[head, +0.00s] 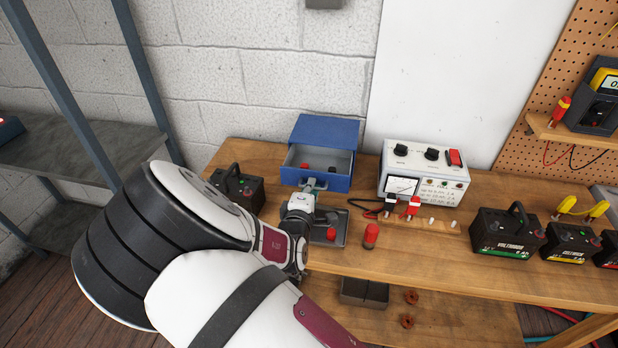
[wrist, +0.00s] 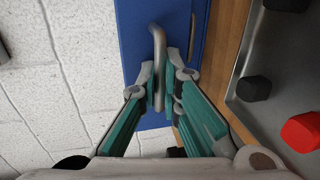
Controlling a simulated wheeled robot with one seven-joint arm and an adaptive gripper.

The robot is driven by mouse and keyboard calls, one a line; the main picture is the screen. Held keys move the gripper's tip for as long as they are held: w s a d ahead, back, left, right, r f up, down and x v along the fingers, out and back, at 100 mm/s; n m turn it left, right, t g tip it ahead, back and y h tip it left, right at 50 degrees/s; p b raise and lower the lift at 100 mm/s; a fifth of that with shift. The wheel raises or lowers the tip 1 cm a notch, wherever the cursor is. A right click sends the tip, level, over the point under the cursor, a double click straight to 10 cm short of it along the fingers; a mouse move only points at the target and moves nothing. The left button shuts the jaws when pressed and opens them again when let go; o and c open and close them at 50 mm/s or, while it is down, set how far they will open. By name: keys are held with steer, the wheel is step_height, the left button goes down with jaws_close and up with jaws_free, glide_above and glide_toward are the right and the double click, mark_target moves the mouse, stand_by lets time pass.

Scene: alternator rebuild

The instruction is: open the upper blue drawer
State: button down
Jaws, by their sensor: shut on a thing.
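The blue drawer cabinet (head: 325,128) stands on the wooden bench against the wall. A blue drawer (head: 338,182) is pulled out towards me, its grey inside showing with a red piece (head: 305,165) and a dark piece in it. My gripper (head: 308,188) is at the front of this drawer. In the wrist view my gripper (wrist: 162,88) is shut on the metal bar handle (wrist: 157,38), with the blue front behind it. Any drawer below is hidden by the pulled-out front and my gripper.
A metal tray (wrist: 250,52) with black and red caps lies close right of my gripper. A red cylinder (head: 371,236) and a white test meter (head: 425,165) stand further right. A dark battery (head: 240,187) is left of the cabinet. More batteries (head: 507,235) stand at the right.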

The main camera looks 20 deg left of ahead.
steer(key=shift+s, duration=0.1)
steer(key=c, duration=1.8)
jaws_free()
steer(key=shift+o, duration=0.2)
steer(key=v, duration=0.7)
steer(key=shift+s, duration=0.2)
steer(key=shift+r, duration=0.1)
